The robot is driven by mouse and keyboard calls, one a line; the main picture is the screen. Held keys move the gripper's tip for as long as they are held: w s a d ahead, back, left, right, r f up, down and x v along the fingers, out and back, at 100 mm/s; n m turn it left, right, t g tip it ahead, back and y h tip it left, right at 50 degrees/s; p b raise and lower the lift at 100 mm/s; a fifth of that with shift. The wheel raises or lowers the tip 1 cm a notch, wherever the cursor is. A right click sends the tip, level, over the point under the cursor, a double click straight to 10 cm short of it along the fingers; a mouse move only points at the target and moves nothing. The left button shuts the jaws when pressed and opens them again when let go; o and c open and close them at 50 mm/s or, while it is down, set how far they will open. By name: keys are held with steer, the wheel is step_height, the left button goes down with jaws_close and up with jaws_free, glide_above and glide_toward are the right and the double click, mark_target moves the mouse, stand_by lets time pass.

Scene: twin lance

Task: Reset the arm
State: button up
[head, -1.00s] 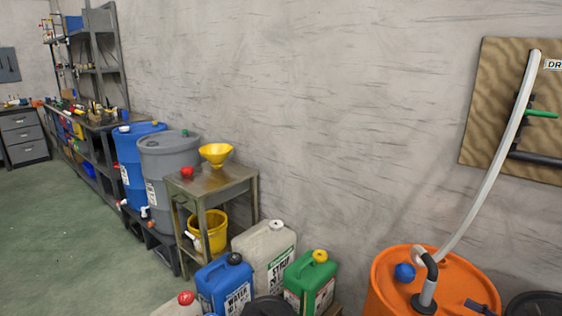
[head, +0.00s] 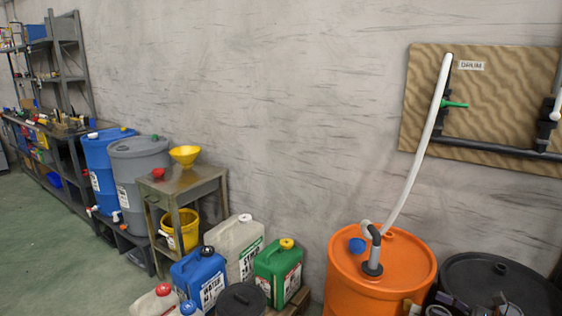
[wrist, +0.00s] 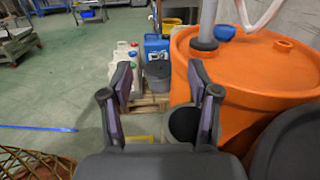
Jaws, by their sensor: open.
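My gripper (wrist: 161,95) is open and empty in the wrist view, its two dark fingers spread apart. The orange drum (wrist: 258,78) stands close to the right of the fingers, with a blue cap and a grey pipe on its top. In the head view the orange drum (head: 340,285) stands at the lower right, with a white hose (head: 425,150) rising from its pipe to the wall board. In the head view, dark parts that may be my arm show at the bottom right edge; the fingers cannot be made out there.
Several jugs, one a blue jug (head: 199,276) and one a green jug (head: 277,268), stand left of the drum. A black drum (head: 500,280) stands right of it. A metal table (head: 190,185) with a yellow funnel (head: 186,154) is further left. Green floor (head: 50,250) is clear at the left.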

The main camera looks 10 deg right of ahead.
steer(key=w+a+r+n+g+y+p, duration=0.1)
steer(key=w+a+r+n+g+y, duration=0.2)
steer(key=a+r, duration=0.4)
steer(key=w+a+r+n+g+y+p, duration=0.1)
steer(key=w+a+r+n+g, duration=0.15)
steer(key=a+r+n, duration=0.45)
steer(key=s+a+r+n+g+h+p, duration=0.1)
steer(key=s+a+r+n+g, duration=0.15)
steer(key=a, duration=0.45)
steer(key=s+a+r+n+g+h, duration=0.1)
steer(key=s+a+r+g, duration=0.15)
steer(key=a, duration=0.35)
steer(key=s+a+r+n+g+p, duration=0.1)
steer(key=s+a+n+g, duration=0.15)
steer(key=a, duration=0.45)
steer(key=s+a+r+n+g+h+p, duration=0.1)
steer(key=s+a+n+g+h, duration=0.1)
steer(key=s+a+n+h, duration=0.3)
steer(key=s+a+r+n+g+h+p, duration=0.1)
steer(key=s+a+h, duration=0.1)
steer(key=s, duration=0.6)
steer(key=s+d+f+n+h+p, duration=0.1)
steer(key=s+d+n+h, duration=0.1)
steer(key=s, duration=0.4)
steer(key=s+d+f+n+t+h+p, duration=0.1)
steer(key=s+d+n+h+p, duration=0.1)
steer(key=s+d+h, duration=0.3)
steer(key=shift+s+d+f+n+h, duration=0.25)
steer(key=shift+s+d+n, duration=0.4)
steer(key=shift+s, duration=0.6)
